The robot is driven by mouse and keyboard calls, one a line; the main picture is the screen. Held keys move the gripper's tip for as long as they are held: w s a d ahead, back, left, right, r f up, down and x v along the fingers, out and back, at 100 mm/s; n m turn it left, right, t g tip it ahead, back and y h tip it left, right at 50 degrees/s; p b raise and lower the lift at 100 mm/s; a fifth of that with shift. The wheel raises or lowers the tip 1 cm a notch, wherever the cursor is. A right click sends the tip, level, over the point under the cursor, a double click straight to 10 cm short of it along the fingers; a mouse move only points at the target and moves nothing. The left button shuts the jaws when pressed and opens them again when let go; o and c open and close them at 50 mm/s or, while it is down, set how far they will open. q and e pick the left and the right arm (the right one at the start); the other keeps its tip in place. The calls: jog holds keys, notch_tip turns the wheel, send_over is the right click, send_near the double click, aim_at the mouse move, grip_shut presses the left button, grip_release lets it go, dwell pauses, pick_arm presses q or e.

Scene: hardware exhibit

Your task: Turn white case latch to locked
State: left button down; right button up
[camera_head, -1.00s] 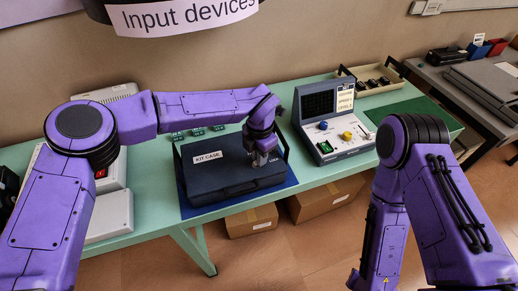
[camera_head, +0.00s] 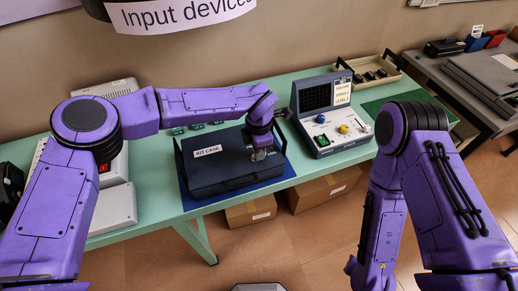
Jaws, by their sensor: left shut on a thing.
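The dark blue case (camera_head: 222,172) with a white "KIT CASE" label lies closed on a blue mat (camera_head: 190,207) on the green table. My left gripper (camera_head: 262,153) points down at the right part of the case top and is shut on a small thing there. The latch is hidden by the gripper, so its colour and turn position cannot be told. My right arm stands at the right, bent downward, with its gripper (camera_head: 354,270) low near the bottom edge; its fingers are not clear.
A control console (camera_head: 333,118) with a screen and coloured knobs stands just right of the case. A beige tray (camera_head: 368,78) sits behind it. White equipment (camera_head: 110,205) is at the left. Cardboard boxes (camera_head: 322,192) lie below the table.

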pick_arm(q)
jog(key=c, duration=1.1)
grip_release()
notch_tip(320, 180, up, 10)
jog(key=b, duration=0.2)
jog(key=shift+r+b, duration=0.25)
jog(key=shift+b, duration=0.1)
